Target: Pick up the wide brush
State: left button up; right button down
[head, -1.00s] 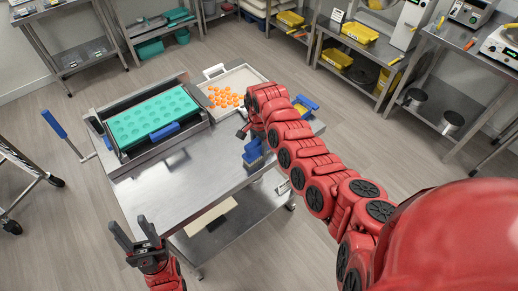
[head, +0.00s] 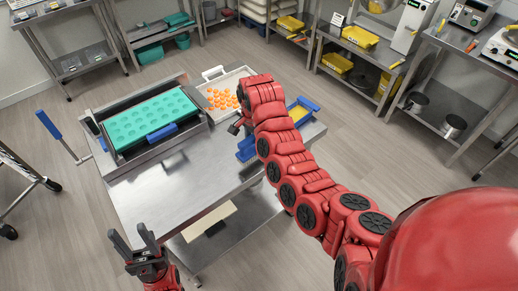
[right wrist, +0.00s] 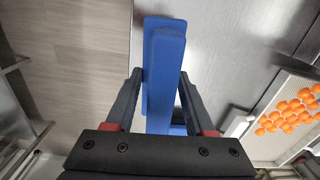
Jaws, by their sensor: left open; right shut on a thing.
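In the right wrist view, a long blue piece (right wrist: 165,75), which looks like the handle of the wide brush, lies between the two fingers of my right gripper (right wrist: 162,78). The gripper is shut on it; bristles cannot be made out. In the head view my right gripper (head: 237,126) is mostly hidden by its own arm, above the right part of the steel table (head: 185,180). A blue part (head: 246,150) shows just left of that arm. My left gripper (head: 130,235) is open and empty at the table's front left.
A teal mold (head: 150,118) sits in a metal frame on the table's left. A pale tray (head: 240,76) with orange gummies (head: 220,98) is at the back. A blue and yellow item (head: 302,109) is at the right edge. The table's front middle is clear.

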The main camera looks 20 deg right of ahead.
jog(key=s+a+r, duration=0.1)
jog(key=s+a, duration=0.4)
jog(key=a, duration=0.8)
jog(key=shift+r, duration=0.15)
jog(key=shift+s, duration=0.1)
jog(key=c, duration=0.9)
grip_release()
grip_shut()
